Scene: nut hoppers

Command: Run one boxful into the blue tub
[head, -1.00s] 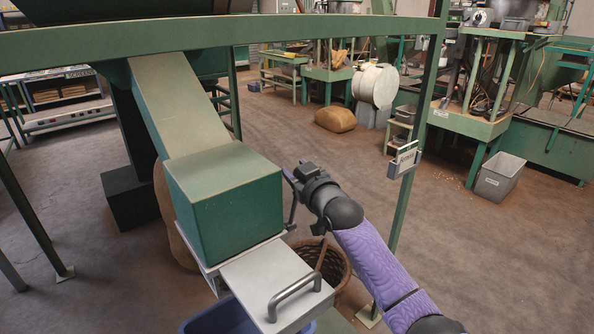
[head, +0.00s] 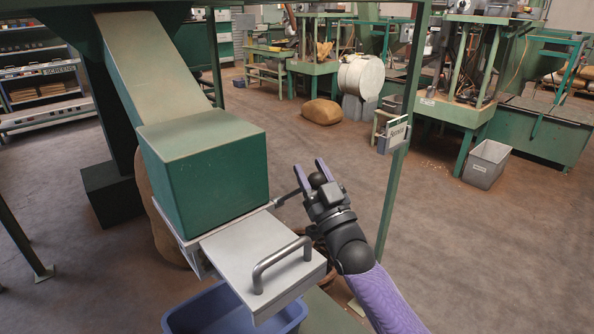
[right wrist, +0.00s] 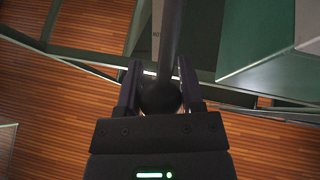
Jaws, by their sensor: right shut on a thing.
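The green box (head: 205,170) sits at the foot of a sloping chute (head: 152,75). A grey plate (head: 245,245) with a bar handle (head: 282,262) sticks out from under the box, above the blue tub (head: 190,318). The plate hides much of the tub's inside. A thin lever (head: 286,197) reaches out from the box's right side to a dark ball knob. My right gripper (head: 317,176) is shut on this knob; the right wrist view shows the knob (right wrist: 160,97) between the fingers. My left gripper is out of view.
A wicker basket (head: 318,238) is mostly hidden behind my wrist. A tan sack (head: 321,111) and a grey bin (head: 486,164) stand farther off. The floor between is open.

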